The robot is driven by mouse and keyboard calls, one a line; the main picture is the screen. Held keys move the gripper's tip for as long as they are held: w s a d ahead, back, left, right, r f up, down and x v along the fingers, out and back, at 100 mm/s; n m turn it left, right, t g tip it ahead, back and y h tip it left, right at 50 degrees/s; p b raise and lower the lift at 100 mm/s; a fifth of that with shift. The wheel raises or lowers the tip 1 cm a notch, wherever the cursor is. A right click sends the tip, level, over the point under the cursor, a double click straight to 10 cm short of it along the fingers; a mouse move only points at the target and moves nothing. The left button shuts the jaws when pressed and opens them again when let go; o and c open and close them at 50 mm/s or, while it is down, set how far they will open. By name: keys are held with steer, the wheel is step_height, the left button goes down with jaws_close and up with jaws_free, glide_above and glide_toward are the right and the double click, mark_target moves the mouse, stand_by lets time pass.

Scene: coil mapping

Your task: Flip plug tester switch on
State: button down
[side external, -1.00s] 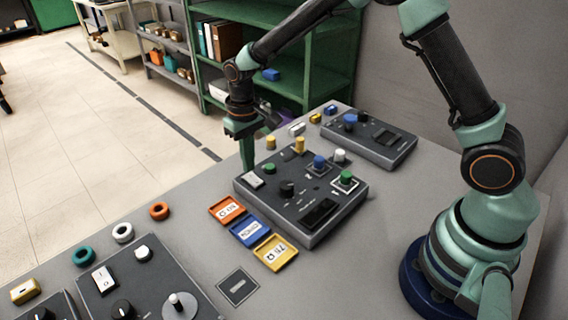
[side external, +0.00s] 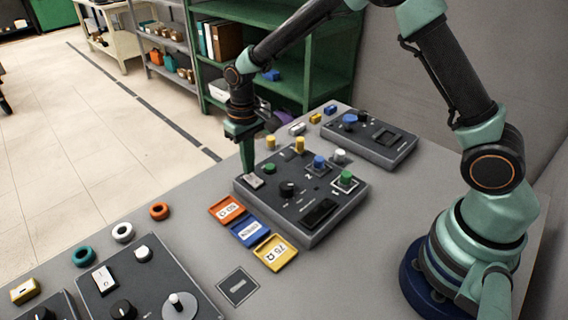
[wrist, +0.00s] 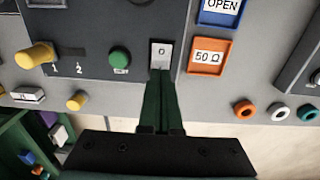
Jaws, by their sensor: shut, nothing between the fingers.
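The tester is a dark box in the middle of the bench (side external: 330,212), and its panel also fills the upper left of the wrist view (wrist: 105,15). A white rocker switch (side external: 256,183) sits at the panel's left corner. In the wrist view the switch (wrist: 160,50) shows an "O" mark on its visible face. My gripper (side external: 249,173) points down with its green fingers shut and empty. In the wrist view the fingertips (wrist: 160,73) are at the near edge of the switch and hide that end. I cannot tell whether they touch it.
A green button (side external: 269,168) and a black knob (side external: 287,188) stand on the panel near the switch. Orange (side external: 224,207), blue (side external: 249,231) and yellow (side external: 275,252) labelled trays lie in front. Another dark box (side external: 375,145) sits behind.

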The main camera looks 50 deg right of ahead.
steer(key=shift+f, duration=0.6)
stand_by(0.3)
steer(key=shift+r, duration=3.55)
steer(key=s+d+r+t, duration=0.2)
steer(key=s+d+r, duration=0.35)
steer(key=r, duration=0.45)
steer(key=s+d+r+t, duration=0.1)
steer(key=s, duration=0.4)
steer(key=s+d+r+t, duration=0.1)
steer(key=s+d+t, duration=0.1)
steer(key=s, duration=0.4)
steer(key=shift+s+d+r+t, duration=0.25)
steer(key=shift+r+t, duration=0.05)
